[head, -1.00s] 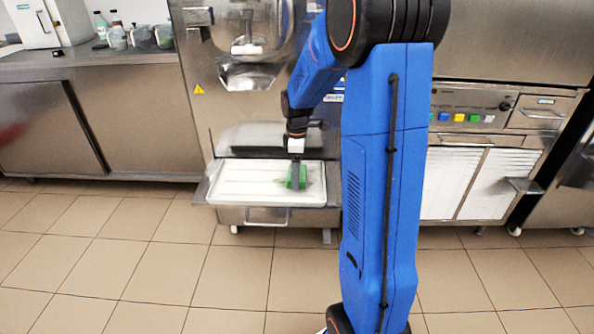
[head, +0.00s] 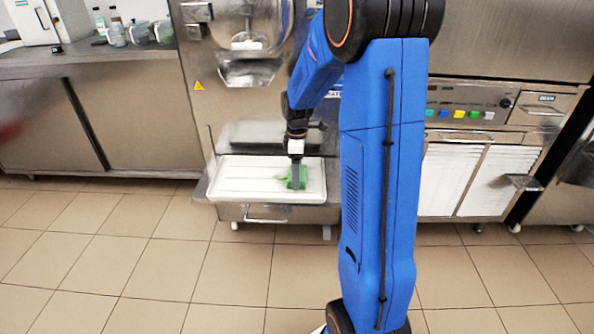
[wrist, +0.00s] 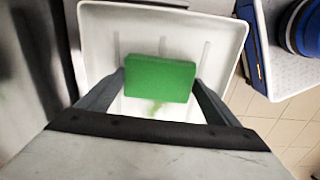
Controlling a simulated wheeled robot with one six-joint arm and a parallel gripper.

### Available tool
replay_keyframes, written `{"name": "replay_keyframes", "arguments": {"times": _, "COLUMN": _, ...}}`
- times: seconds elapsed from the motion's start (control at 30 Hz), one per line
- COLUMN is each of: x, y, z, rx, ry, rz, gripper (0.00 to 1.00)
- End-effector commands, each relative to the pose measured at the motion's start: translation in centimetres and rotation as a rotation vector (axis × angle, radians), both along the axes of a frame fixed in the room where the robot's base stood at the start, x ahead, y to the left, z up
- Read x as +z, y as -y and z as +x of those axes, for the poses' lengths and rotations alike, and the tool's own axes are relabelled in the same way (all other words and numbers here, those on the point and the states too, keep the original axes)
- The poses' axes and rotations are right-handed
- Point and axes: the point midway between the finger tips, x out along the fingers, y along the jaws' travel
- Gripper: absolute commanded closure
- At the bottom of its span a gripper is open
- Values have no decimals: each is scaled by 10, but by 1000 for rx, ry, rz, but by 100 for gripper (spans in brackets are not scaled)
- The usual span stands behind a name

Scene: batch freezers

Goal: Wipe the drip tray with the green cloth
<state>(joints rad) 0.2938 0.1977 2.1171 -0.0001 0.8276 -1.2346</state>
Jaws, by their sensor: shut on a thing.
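The drip tray (head: 235,182) is a white shallow rectangular tray below the machine's spout; it also shows in the wrist view (wrist: 100,40). My gripper (head: 296,178) points down over the tray's right part. It is shut on the green cloth (wrist: 160,78), a folded block between the two dark fingers. In the head view the cloth (head: 299,176) is low at the tray's floor, but I cannot tell whether it touches. A small green smear (wrist: 157,107) shows on the tray floor beside the cloth.
The tray sits on a steel shelf of the batch freezer (head: 215,130). A counter (head: 100,66) with jars stands at the left. A panel with coloured buttons (head: 460,114) is at the right. The tiled floor (head: 150,265) in front is clear.

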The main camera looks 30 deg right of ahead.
Motion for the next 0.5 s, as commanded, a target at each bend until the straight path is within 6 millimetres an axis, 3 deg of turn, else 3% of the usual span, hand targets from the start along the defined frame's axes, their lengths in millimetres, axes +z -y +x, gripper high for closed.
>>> {"name": "replay_keyframes", "arguments": {"times": 0.5, "x": 1, "y": -22, "z": 15, "rx": 1, "ry": 0, "rz": 0, "gripper": 33}}
